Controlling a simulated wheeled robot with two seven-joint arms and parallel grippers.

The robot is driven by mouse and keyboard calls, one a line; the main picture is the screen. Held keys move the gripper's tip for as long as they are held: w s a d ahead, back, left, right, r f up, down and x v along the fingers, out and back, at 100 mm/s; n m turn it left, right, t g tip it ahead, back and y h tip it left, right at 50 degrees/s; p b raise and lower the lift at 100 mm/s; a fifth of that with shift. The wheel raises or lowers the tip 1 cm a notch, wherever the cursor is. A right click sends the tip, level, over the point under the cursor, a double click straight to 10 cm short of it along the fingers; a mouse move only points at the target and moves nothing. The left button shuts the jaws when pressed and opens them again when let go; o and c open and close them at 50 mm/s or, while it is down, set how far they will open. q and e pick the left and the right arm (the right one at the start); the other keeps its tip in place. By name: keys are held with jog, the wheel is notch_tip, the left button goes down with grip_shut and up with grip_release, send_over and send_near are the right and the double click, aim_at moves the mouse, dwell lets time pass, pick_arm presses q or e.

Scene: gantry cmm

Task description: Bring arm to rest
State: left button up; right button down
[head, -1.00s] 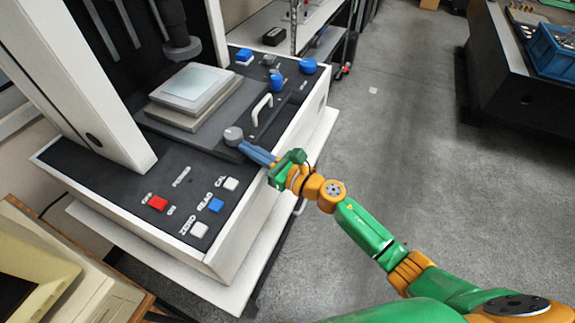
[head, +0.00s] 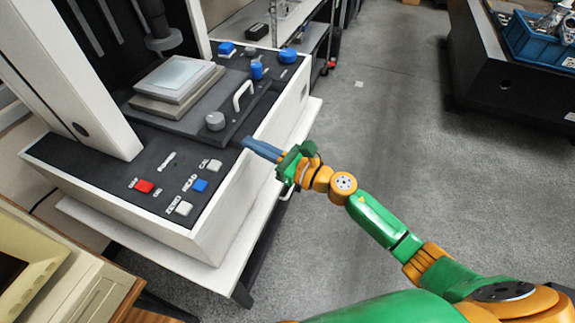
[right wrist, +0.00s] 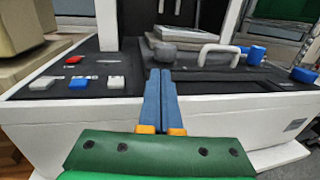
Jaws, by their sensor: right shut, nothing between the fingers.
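My right gripper (head: 247,142) is shut and empty. In the head view its blue fingers point left at the front edge of the measuring machine (head: 190,240), apart from the grey knob (head: 215,121). In the right wrist view the closed fingers (right wrist: 162,75) lie side by side in front of the machine's panel. The panel has a red button (head: 144,186), a blue button (head: 199,185) and white buttons, with a white handle (head: 242,95) behind the knob. My left gripper is not in view.
A beige monitor (head: 60,265) stands at the lower left. A dark bench (head: 500,80) with a blue crate (head: 545,45) is at the upper right. The grey floor (head: 390,130) between is clear.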

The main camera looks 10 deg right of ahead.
jog(key=w+d+b+v, duration=0.1)
jog(key=b+v, duration=0.1)
jog(key=v, duration=0.4)
jog(key=w+d+f+m+h, duration=0.1)
jog(key=d+f+m+h, duration=0.55)
jog(key=f+m, duration=0.7)
jog(key=s+d+f+m+g+h, duration=0.1)
jog(key=s+d+f+m+h, duration=0.15)
jog(key=f+m, duration=0.4)
jog(key=s+d+f+m+g+h, duration=0.1)
jog(key=s+d+f+m+h, duration=0.2)
jog(key=f+m, duration=0.4)
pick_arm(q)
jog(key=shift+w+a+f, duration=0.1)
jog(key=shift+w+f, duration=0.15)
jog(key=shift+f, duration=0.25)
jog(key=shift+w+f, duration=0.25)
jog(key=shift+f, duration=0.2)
pick_arm(e)
jog(key=s+a+f+m+g, duration=0.1)
jog(key=s+f+m+g, duration=0.4)
jog(key=s, duration=1)
jog(key=s+a+f+m+g, duration=0.1)
jog(key=s+f+m+g, duration=0.4)
jog(key=s+f+m, duration=0.5)
jog(key=s+f, duration=0.2)
jog(key=s, duration=0.4)
jog(key=shift+s+a+f, duration=0.2)
jog(key=shift+a, duration=0.05)
